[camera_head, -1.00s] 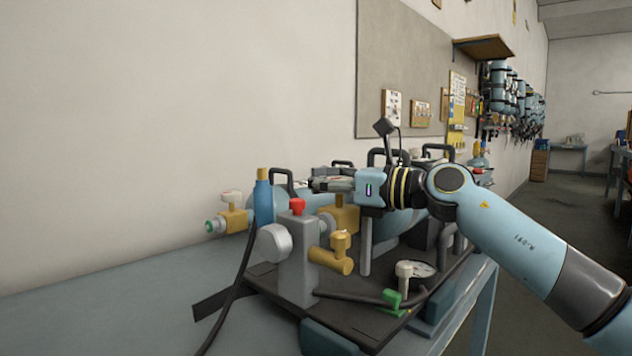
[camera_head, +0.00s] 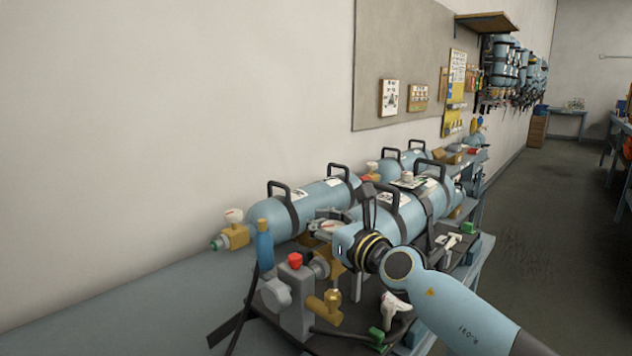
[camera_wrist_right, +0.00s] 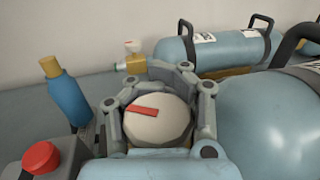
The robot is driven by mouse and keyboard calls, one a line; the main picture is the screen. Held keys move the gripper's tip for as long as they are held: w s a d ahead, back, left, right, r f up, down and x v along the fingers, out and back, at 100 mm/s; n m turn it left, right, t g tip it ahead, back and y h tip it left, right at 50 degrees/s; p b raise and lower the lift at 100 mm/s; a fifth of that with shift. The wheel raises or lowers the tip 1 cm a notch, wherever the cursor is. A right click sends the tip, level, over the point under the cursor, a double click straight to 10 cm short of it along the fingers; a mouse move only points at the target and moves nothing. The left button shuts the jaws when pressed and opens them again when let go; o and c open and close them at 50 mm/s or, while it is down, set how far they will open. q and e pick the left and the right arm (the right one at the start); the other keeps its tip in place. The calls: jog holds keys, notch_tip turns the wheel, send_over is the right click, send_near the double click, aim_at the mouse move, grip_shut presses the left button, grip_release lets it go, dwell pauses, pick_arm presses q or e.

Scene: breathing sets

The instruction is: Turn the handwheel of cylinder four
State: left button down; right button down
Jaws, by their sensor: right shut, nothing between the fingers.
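In the right wrist view a round cream handwheel (camera_wrist_right: 158,119) with a red mark shows between the grey finger links of my right gripper (camera_wrist_right: 155,80). I cannot tell whether they touch it. In the head view my right gripper (camera_head: 324,228) is at the valve end of the front blue cylinder (camera_head: 400,215), and its hand hides part of the valve. Another pale handwheel (camera_head: 234,215) sits on the brass valve of the rear cylinder (camera_head: 315,205). I cannot read cylinder numbers. My left gripper is out of view.
A grey block with a red knob (camera_head: 295,260) and a blue bottle-shaped part (camera_head: 264,243) stand left of my right gripper. A black hose runs down beside them. Black carry handles (camera_head: 279,187) rise from the cylinders. The bench (camera_head: 150,300) is clear at left.

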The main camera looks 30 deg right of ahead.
jog(key=m+h+p, duration=0.1)
jog(key=h+p, duration=0.1)
jog(key=p, duration=0.1)
jog(key=d+m+h+p, duration=0.1)
jog(key=m+h+p, duration=0.1)
jog(key=h+p, duration=0.1)
jog(key=shift+s+r, duration=0.1)
jog(key=shift+r, duration=0.05)
pick_arm(q)
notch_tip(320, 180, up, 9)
jog(key=p, duration=0.1)
pick_arm(e)
jog(key=shift+s+d+f+m+g+h, duration=0.1)
jog(key=shift+d+m+g+h, duration=0.2)
jog(key=shift+m+h, duration=0.45)
jog(key=shift+s+d+f+m+g+h, duration=0.15)
jog(key=shift+m+g+h, duration=0.35)
jog(key=shift+h, duration=0.5)
jog(key=shift+d+f+m+g+h, duration=0.15)
jog(key=shift+m+g+h, duration=0.15)
jog(key=shift+m+h, duration=0.45)
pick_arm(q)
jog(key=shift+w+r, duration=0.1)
pick_arm(e)
jog(key=shift+h, duration=0.3)
jog(key=c, duration=2)
grip_release()
